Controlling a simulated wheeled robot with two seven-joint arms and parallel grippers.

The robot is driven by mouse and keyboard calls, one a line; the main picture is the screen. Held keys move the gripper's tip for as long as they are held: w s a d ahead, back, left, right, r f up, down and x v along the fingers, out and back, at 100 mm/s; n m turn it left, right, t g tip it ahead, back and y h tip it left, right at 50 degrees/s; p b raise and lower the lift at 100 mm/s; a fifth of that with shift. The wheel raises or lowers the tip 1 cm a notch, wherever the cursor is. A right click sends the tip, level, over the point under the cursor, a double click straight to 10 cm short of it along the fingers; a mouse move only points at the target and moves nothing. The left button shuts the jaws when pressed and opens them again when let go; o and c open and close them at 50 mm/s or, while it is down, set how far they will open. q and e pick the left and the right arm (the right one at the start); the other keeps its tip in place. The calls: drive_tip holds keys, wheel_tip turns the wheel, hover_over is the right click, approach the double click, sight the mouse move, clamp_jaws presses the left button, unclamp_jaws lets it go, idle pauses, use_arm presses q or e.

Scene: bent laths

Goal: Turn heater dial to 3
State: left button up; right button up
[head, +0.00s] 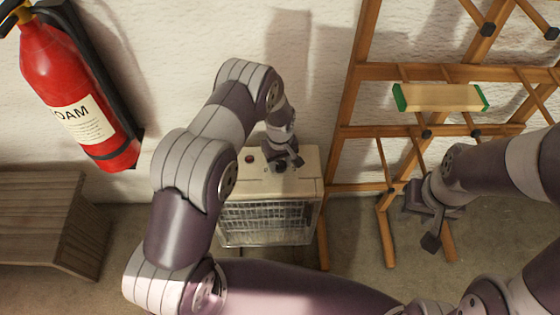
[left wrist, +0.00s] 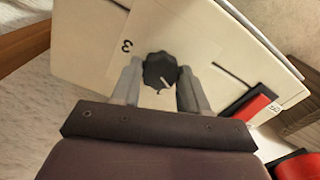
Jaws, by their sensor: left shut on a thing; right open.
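The heater (head: 268,236) is a cream box with a wire grille, standing on the floor against the wall. My left gripper (head: 283,163) is over its top panel. In the left wrist view, the gripper (left wrist: 160,82) is shut on the black dial (left wrist: 158,66), one finger on each side. A short white mark shows on the dial's lower part, pointing away from the printed 3 (left wrist: 126,46), which is at its upper left. In the head view the dial is mostly hidden by the gripper. My right gripper (head: 431,221) is open and empty, right of the heater.
A wooden lattice (head: 343,131) with a green-ended block (head: 440,97) stands right of the heater, behind my right gripper. A red fire extinguisher (head: 72,82) hangs at left, above a slatted wooden box (head: 40,215). A red switch (left wrist: 250,108) shows beside the dial panel.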

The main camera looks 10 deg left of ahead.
use_arm(q)
drive_tip(key=m, duration=0.4)
drive_tip(key=shift+m, duration=0.3)
drive_tip(key=m, duration=0.3)
drive_tip(key=shift+m, duration=0.4)
drive_tip(key=m, duration=1.2)
drive_tip(key=shift+m, duration=0.3)
drive_tip(key=m, duration=0.3)
drive_tip(key=shift+m, duration=0.3)
drive_tip(key=m, duration=0.6)
drive_tip(key=shift+m, duration=0.3)
